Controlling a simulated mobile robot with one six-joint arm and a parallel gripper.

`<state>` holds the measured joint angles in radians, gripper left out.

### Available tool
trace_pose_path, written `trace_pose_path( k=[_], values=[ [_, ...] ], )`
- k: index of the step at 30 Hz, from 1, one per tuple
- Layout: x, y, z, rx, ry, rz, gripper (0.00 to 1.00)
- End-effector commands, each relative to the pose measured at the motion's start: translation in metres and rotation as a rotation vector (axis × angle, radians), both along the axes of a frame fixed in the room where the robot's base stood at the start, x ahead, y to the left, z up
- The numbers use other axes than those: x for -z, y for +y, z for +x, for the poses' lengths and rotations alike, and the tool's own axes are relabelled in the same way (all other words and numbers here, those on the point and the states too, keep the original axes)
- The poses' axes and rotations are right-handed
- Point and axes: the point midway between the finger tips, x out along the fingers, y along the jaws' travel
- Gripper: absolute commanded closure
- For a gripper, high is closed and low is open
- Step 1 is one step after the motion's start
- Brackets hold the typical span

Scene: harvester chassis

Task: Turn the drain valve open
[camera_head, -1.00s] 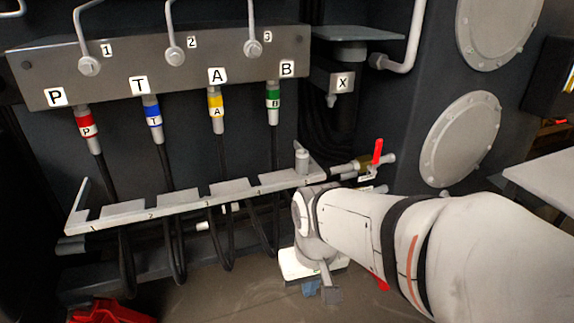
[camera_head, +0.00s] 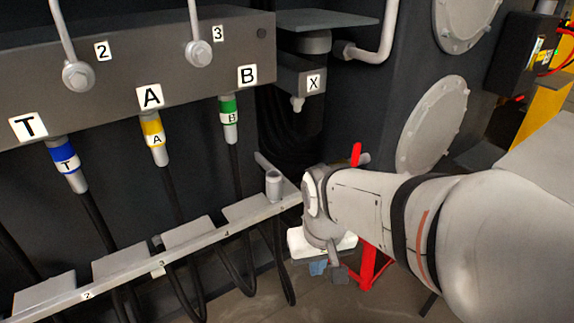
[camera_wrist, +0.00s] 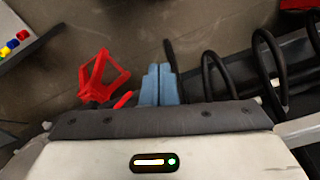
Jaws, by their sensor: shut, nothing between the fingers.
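The drain valve shows in the head view only as its red lever (camera_head: 356,153), standing upright, with a grey pipe end beside it. The valve body is hidden behind my arm. My gripper (camera_head: 320,267) hangs below the wrist, lower than the lever and apart from it, to its lower left in the picture. In the wrist view my gripper (camera_wrist: 159,80) shows two blue fingers pressed together, pointing towards the floor, with nothing between them. I cannot identify the valve lever for sure in the wrist view.
A red stand (camera_head: 372,266) is on the floor behind my forearm; a red frame (camera_wrist: 103,76) shows left of my fingers. A slotted grey rail (camera_head: 130,263) with hanging black hoses runs left of my wrist. A manifold (camera_head: 200,62) is above. A table (camera_head: 550,155) stands right.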

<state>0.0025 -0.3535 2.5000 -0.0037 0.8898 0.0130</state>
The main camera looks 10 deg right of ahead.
Motion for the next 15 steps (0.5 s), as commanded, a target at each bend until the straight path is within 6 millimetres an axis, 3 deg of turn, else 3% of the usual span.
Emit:
trace_pose_path(
  k=[5,12,15],
  values=[
    [0.027,-0.042,0.037,0.177,-0.08,-0.032,1.0],
    [0.102,-0.123,0.123,0.633,-0.358,0.01,1.0],
    [0.135,-0.152,0.149,0.81,-0.474,0.104,1.0]
  ],
)
